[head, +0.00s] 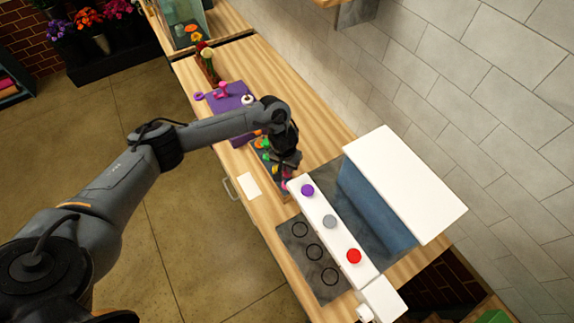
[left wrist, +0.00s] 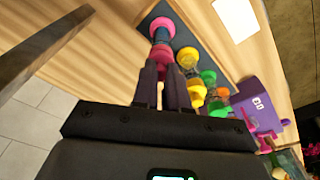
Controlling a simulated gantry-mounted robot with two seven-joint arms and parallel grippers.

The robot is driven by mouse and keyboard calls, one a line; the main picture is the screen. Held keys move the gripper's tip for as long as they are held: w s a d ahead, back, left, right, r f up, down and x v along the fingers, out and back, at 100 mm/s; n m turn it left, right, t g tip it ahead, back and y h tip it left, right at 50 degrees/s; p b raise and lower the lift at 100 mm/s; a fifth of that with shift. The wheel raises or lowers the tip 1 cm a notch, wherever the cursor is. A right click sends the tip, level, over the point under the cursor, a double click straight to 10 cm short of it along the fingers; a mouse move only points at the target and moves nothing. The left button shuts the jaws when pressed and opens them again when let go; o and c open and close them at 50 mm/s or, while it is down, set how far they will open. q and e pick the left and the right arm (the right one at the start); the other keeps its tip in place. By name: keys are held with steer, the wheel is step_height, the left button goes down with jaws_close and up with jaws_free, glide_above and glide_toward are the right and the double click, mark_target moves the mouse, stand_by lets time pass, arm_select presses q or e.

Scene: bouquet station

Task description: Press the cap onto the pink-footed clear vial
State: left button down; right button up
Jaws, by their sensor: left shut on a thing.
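The pink-footed vial (left wrist: 160,36) stands in the dark tray (left wrist: 147,22), its pink foot at the far end in the left wrist view. A pink cap (left wrist: 163,54) is between the fingertips of my left gripper (left wrist: 161,66), in line with the vial and at its near end. I cannot tell whether the cap is fully seated. In the head view my left gripper (head: 287,168) is over the tray's near end, with a bit of pink just below it. The fingers hide part of the cap. My right gripper is not in view.
Yellow (left wrist: 187,58), green (left wrist: 208,77) and orange vials stand beside the pink one. A purple mat (head: 232,118) with small parts lies beyond. A white panel with a purple button (head: 307,190), a grey one and a red one (head: 354,256) stands close by. A white card (head: 249,186) lies on the counter.

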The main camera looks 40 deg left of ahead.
arm_select(q)
steer(key=shift+p, duration=1.1)
stand_by(1.2)
steer(key=shift+p, duration=0.45)
stand_by(0.8)
steer(key=shift+f, duration=0.15)
stand_by(0.5)
steer(key=shift+p, duration=0.5)
stand_by(0.5)
steer(key=c, duration=1.1)
jaws_free()
steer(key=shift+o, duration=0.5)
steer(key=o, duration=0.4)
